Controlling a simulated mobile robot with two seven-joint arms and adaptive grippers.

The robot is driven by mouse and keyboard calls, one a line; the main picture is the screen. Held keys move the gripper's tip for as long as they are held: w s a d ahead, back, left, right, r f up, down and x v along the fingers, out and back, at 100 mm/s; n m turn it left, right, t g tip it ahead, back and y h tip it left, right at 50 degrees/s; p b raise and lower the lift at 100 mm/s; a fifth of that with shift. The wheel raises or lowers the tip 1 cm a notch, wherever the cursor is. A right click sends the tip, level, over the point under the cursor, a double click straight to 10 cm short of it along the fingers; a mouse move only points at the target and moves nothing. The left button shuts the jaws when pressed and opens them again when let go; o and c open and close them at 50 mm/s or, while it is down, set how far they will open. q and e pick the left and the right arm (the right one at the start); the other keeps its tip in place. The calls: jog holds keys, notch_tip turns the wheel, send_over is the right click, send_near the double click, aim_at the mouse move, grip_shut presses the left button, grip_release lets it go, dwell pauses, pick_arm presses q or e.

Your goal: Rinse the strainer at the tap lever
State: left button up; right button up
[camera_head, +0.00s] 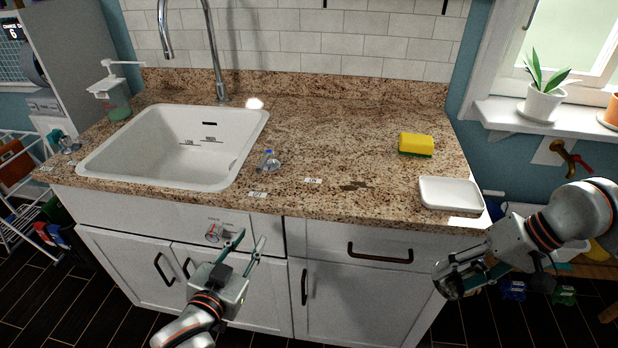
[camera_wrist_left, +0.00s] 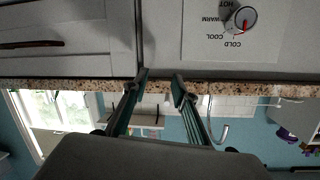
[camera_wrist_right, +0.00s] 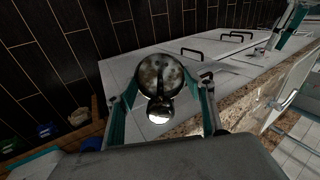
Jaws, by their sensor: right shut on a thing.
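The strainer (camera_wrist_right: 160,74) appears to be the round, dark, metallic piece between the fingers of my right gripper (camera_wrist_right: 165,98). In the head view my right gripper (camera_head: 462,276) is shut on it, below and in front of the counter's right end; the strainer is partly hidden there. A brass tap with a red lever (camera_head: 572,160) is on the blue wall at the right, beyond that arm. A chrome faucet (camera_head: 212,55) arches above the white sink (camera_head: 190,150). My left gripper (camera_head: 246,246) is open and empty before the cabinet, near a temperature knob (camera_head: 214,232).
A yellow-green sponge (camera_head: 416,144) and a white tray (camera_head: 450,193) are on the granite counter (camera_head: 330,130). A small blue-topped fitting (camera_head: 268,161) is beside the sink. A soap dispenser (camera_head: 112,98) stands at left. Potted plants (camera_head: 545,102) occupy the windowsill. The middle counter is mostly clear.

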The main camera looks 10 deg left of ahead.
aim_at(259, 166)
pick_arm(q)
jog(key=w+r+n+t+y+b, duration=0.1)
jog(key=w+r+t+b, duration=0.2)
jog(key=r, duration=0.6)
jog(key=w, duration=1.2)
jog(key=shift+a+r+p, duration=0.1)
jog(key=shift+r+p, duration=0.05)
jog(key=shift+p, duration=0.2)
grip_shut()
